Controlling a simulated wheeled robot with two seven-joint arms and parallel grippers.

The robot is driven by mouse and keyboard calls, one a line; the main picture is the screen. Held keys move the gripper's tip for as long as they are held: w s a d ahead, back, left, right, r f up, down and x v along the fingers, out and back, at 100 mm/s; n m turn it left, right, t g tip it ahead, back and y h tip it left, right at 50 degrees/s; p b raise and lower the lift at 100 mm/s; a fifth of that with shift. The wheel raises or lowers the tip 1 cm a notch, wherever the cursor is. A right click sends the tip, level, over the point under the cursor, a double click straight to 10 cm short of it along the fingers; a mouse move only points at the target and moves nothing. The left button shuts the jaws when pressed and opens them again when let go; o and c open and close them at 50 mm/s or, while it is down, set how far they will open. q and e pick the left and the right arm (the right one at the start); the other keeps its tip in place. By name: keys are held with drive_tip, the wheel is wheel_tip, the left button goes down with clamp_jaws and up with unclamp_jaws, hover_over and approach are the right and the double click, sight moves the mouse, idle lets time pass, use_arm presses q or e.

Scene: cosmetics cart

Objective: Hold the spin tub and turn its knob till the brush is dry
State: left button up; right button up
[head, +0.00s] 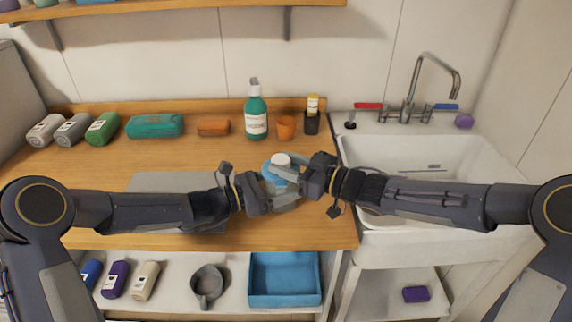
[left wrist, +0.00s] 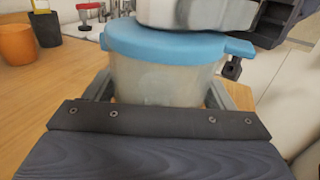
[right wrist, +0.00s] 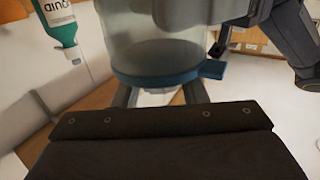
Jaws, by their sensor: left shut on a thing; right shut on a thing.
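The spin tub (left wrist: 160,85) is translucent and stands upright near the counter's front edge, with a blue lid (head: 270,172) on top. My left gripper (head: 284,188) is shut around the tub's wall below the lid, one finger on each side. My right gripper (head: 288,167) is shut on the knob from the right, just above the lid. In the right wrist view the knob (right wrist: 155,98) sits between the fingers. I cannot make out a brush inside the tub.
A green bottle (head: 256,115), an orange cup (head: 286,127) and a dark cup (head: 311,123) stand behind the tub. The white sink (head: 450,160) is to the right. A grey mat (head: 160,182) lies under my left arm. A blue tray (head: 284,299) is on the lower shelf.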

drive_tip(key=shift+w+d+r+n+g+y, duration=0.1)
drive_tip(key=shift+w+r+n+g+y, duration=0.1)
drive_tip(key=shift+n+g+y, duration=0.35)
drive_tip(key=shift+s+f+n+g, duration=0.15)
drive_tip(key=shift+n+g, duration=0.1)
drive_tip(key=shift+g, duration=0.4)
drive_tip(key=o, duration=1)
drive_tip(key=v, duration=1.2)
drive_tip(key=shift+s, duration=0.1)
